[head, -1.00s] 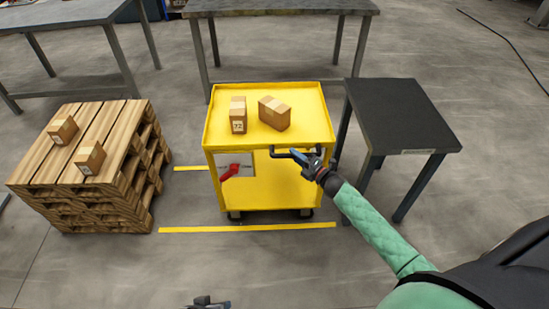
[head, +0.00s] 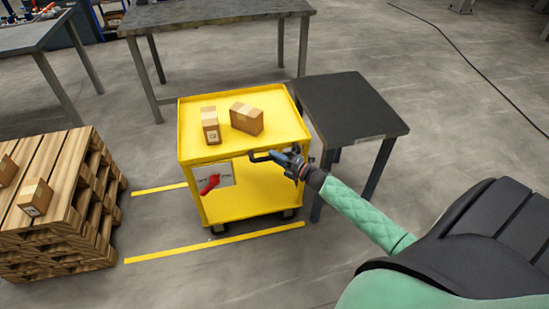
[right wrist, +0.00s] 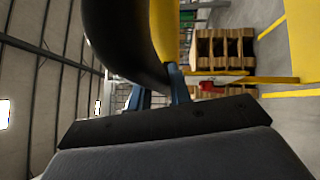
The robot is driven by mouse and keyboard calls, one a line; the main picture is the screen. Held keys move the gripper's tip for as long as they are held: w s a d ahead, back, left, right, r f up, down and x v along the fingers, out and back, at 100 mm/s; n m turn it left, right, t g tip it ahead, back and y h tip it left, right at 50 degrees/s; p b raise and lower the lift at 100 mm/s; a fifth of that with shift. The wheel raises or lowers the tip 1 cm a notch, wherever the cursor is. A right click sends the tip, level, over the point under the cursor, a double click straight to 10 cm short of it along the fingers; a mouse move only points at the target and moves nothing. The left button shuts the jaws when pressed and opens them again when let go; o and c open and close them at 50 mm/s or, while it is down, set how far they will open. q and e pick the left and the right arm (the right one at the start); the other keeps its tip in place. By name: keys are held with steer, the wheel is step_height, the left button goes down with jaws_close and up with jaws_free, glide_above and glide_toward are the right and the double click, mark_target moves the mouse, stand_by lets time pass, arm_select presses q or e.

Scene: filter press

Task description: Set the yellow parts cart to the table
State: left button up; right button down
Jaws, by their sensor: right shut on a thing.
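The yellow cart (head: 245,190) stands in the middle of the head view, with two cardboard boxes on its top tray. A black handle (head: 262,156) sticks out at its front right corner. My right gripper (head: 287,159) is shut on this handle; in the right wrist view the gripper's blue fingers (right wrist: 160,85) are at the dark bar (right wrist: 125,40). A small dark table (head: 350,105) stands close along the cart's right side. Whether they touch, I cannot tell. A red lever (head: 209,184) sits on the cart's front, on a pale plate. My left gripper is out of view.
A pallet stack (head: 50,220) with boxes stands at left. A long grey table (head: 215,14) stands behind the cart, another table (head: 30,36) at back left. Yellow floor lines (head: 215,243) run by the cart. The floor in front and at right is clear.

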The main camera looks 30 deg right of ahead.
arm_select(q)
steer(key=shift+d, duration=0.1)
arm_select(e)
steer(key=c, duration=1.3)
jaws_free()
steer(key=shift+s+d, duration=0.15)
steer(key=shift+d, duration=0.15)
steer(key=shift+s+d+f, duration=0.2)
steer(key=shift+s, duration=0.25)
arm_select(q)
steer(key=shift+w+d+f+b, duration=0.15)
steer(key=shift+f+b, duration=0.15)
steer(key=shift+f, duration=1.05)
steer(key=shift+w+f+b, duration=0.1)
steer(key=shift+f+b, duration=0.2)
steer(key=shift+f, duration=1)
arm_select(e)
steer(key=r+v, duration=0.1)
steer(key=v, duration=0.5)
steer(key=shift+s+d+f, duration=0.2)
steer(key=shift+s+f, duration=0.15)
steer(key=shift+f, duration=0.1)
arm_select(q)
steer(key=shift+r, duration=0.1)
